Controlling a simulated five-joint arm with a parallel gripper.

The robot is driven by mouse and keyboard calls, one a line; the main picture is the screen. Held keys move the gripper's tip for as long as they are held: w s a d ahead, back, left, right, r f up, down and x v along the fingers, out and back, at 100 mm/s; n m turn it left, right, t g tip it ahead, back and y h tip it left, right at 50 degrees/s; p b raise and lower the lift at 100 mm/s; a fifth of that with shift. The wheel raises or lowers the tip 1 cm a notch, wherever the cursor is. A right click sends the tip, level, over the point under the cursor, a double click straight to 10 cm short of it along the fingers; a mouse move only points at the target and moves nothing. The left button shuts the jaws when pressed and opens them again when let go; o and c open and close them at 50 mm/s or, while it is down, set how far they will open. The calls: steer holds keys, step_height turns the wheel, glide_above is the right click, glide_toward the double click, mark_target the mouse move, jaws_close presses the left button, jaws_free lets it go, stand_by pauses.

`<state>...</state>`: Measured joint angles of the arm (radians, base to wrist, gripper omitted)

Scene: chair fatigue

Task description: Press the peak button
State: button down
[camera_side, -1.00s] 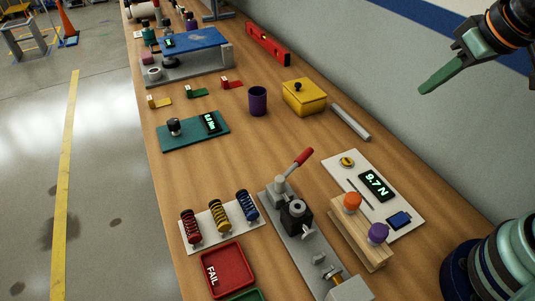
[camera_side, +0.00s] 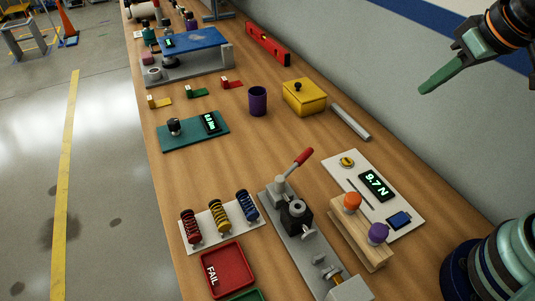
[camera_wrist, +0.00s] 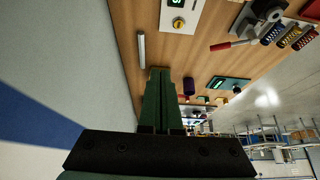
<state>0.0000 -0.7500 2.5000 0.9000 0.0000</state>
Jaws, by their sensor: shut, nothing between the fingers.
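A white panel (camera_side: 337,165) lies on the bench at the right in the side view. It carries a lit display (camera_side: 375,184) reading 9.7 N, a yellow knob (camera_side: 347,161) and a blue square button (camera_side: 399,220). No peak label is readable. My gripper (camera_side: 424,88) is shut and empty, raised at the upper right against the wall, well apart from the panel. In the wrist view my gripper (camera_wrist: 158,72) has its green fingers together. The yellow knob (camera_wrist: 178,23) and part of the display (camera_wrist: 175,3) show at the top there; the blue button is out of that view.
A wooden block (camera_side: 360,243) with orange and purple knobs stands beside the panel. A lever press (camera_side: 294,215) with a red handle is left of it. A grey bar (camera_side: 350,122) and a yellow box (camera_side: 305,97) lie farther back. Bare wood (camera_side: 235,155) lies mid-bench.

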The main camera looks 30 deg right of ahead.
steer(key=shift+w, duration=0.1)
steer(key=n+g+h, duration=0.1)
steer(key=n+g, duration=1)
steer(key=g, duration=0.2)
glide_above(344, 159)
step_height(344, 159, down, 13)
steer(key=shift+f, duration=0.2)
steer(key=shift+f, duration=4.3)
steer(key=shift+f, duration=0.1)
steer(key=shift+f, duration=0.35)
